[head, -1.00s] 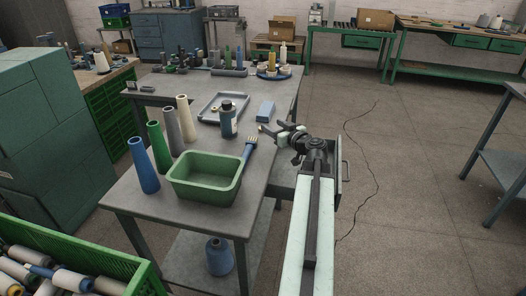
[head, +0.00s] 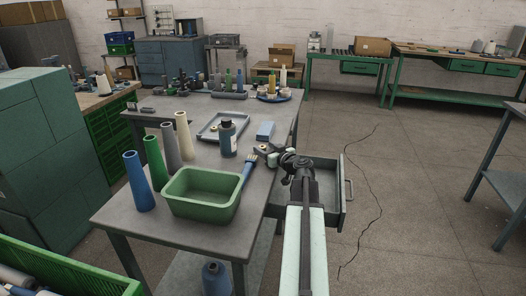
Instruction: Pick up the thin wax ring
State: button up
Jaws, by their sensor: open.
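I cannot make out a thin wax ring for certain in the head view. A grey tray (head: 205,136) lies on the grey table, with something small in it that I cannot identify. My gripper (head: 262,151) is at the table's right edge, beside a blue-handled brush (head: 246,172) and just in front of a light blue block (head: 265,130). Its jaws are small in the picture; they look open and empty. An open grey drawer (head: 330,208) sticks out at the right of the table, partly hidden behind my arm.
A green bin (head: 203,210), several tall cones (head: 139,184) and a dark bottle (head: 227,140) stand on the table (head: 118,213). Round stands with cones are at its far end. The floor (head: 420,190) to the right is clear except for a thin dark line.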

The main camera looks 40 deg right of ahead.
jog(key=shift+w+d+f, duration=0.1)
jog(key=shift+w, duration=0.4)
grip_shut()
